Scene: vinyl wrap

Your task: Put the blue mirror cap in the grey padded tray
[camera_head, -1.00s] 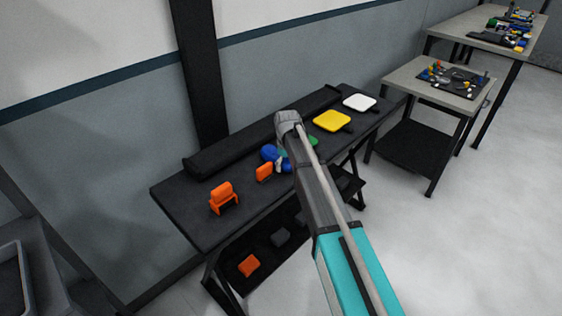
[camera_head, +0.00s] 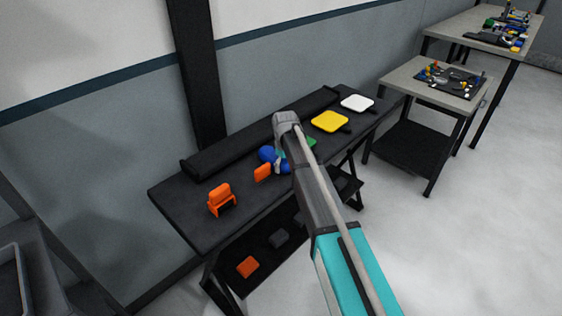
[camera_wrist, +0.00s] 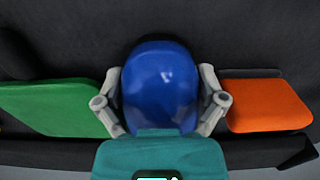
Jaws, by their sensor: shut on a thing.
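The blue mirror cap (camera_wrist: 160,85) is a glossy rounded shell, seen large in the middle of the wrist view. My gripper (camera_wrist: 160,98) has one finger on each side of it and is shut on it. In the head view the blue cap (camera_head: 267,154) shows at the dark bench, partly hidden by my arm. My gripper (camera_head: 279,160) is there too, mostly behind my wrist. I cannot tell whether the cap touches the bench top. A grey tray (camera_head: 12,282) is cut off at the lower left edge of the head view; its padding is not clear.
On the dark bench (camera_head: 180,198) are orange pieces (camera_head: 221,198) (camera_head: 262,172), a green piece (camera_head: 311,142), a yellow square (camera_head: 330,121) and a white square (camera_head: 357,102). A black roll (camera_head: 255,136) lies along the back. Cluttered tables (camera_head: 455,88) stand at right. The floor at right is clear.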

